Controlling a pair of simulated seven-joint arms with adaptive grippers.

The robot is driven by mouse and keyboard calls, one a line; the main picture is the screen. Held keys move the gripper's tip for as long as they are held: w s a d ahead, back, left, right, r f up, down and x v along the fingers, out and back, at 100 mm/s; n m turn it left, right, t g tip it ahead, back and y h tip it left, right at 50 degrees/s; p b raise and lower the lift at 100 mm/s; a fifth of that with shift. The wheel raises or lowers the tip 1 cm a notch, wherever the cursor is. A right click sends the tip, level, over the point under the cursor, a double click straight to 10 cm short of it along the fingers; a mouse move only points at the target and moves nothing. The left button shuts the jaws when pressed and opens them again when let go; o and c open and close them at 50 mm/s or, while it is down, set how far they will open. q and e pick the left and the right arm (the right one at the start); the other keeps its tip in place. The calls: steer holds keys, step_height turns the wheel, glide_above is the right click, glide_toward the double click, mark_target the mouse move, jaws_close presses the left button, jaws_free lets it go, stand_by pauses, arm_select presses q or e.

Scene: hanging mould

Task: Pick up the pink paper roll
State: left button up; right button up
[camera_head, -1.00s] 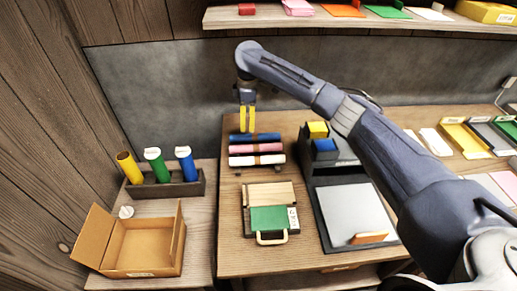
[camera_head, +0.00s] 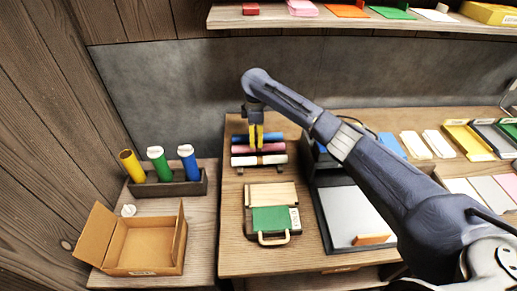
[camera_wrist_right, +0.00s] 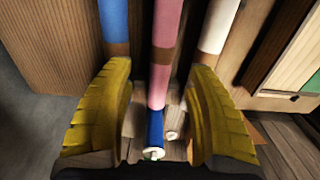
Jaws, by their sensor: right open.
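The pink paper roll (camera_head: 242,149) lies on the wooden table between a blue roll (camera_head: 240,138) behind it and a white roll (camera_head: 243,160) in front. Each has a brown band. My right gripper (camera_head: 256,139) has yellow fingers and points down over the rolls, near their middle. In the right wrist view the pink roll (camera_wrist_right: 165,60) runs between the two open, empty fingers (camera_wrist_right: 160,110). The blue roll (camera_wrist_right: 115,25) and white roll (camera_wrist_right: 215,30) lie on either side of it, close to the fingertips. My left gripper is not in view.
A green case (camera_head: 270,219) sits in front of the rolls. A grey tray (camera_head: 357,215) is to the right. A holder (camera_head: 170,188) with upright rolls and an open cardboard box (camera_head: 140,245) stand on the left. A shelf (camera_head: 360,20) runs above.

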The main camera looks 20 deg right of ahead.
mark_target(256, 145)
steer(key=shift+s+f, duration=0.15)
steer(key=shift+f, duration=2.95)
jaws_close()
